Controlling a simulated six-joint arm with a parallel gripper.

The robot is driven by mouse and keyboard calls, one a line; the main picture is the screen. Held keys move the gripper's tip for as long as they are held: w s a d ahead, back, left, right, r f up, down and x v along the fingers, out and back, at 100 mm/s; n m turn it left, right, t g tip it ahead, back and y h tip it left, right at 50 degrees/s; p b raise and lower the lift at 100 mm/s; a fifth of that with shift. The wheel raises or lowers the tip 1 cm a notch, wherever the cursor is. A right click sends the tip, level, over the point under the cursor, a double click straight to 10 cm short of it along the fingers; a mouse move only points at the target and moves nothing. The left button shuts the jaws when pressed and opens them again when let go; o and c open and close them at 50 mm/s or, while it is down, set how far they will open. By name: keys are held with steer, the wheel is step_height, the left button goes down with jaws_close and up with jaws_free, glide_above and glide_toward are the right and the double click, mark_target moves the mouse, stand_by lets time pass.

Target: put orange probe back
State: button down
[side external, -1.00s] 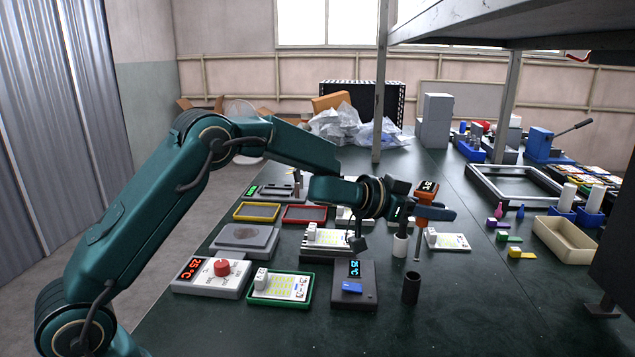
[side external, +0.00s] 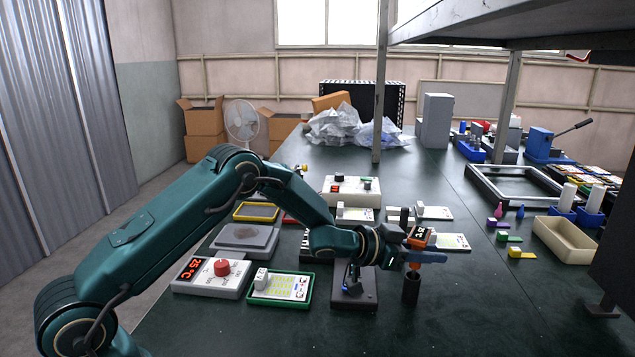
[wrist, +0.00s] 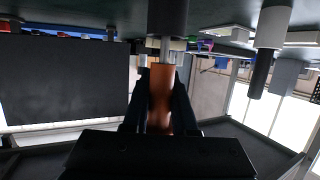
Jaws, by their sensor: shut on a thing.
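The orange probe (side external: 416,244) stands upright with a small lit display at its top. My gripper (side external: 424,257) is shut on its orange body. The black cylindrical holder (side external: 411,290) stands on the bench directly below the probe. In the wrist view, which is upside down, the probe (wrist: 161,92) sits between my gripper's dark fingers (wrist: 161,100). Its grey metal stem meets the mouth of the black holder (wrist: 168,16) there. The stem's tip is hidden, apparently inside the holder.
A dark device (side external: 367,299) stands just left of the holder, partly behind my wrist. A green-framed tray (side external: 282,302) and a white unit with a red knob (side external: 190,287) lie further left. The bench right of the holder is clear up to the small coloured parts (side external: 515,252).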

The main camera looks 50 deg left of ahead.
steer(key=c, duration=0.7)
jaws_free()
steer(key=shift+f, duration=0.15)
steer(key=s+a+r+n+g+y, duration=0.2)
steer(key=s+a+r+y, duration=0.25)
steer(key=s, duration=0.55)
steer(key=s+a+r+n+g+y, duration=0.1)
steer(key=s+a+r+n+y, duration=0.15)
steer(key=s+a+r, duration=0.55)
steer(key=s+d+f+g, duration=0.1)
steer(key=s+d, duration=0.2)
steer(key=s, duration=0.3)
steer(key=s+d+f+g+h, duration=0.1)
steer(key=s+d+g, duration=0.1)
steer(key=s, duration=0.4)
steer(key=s+d+f+g, duration=0.2)
steer(key=s+d, duration=0.1)
steer(key=s, duration=0.3)
steer(key=shift+d+h, duration=0.3)
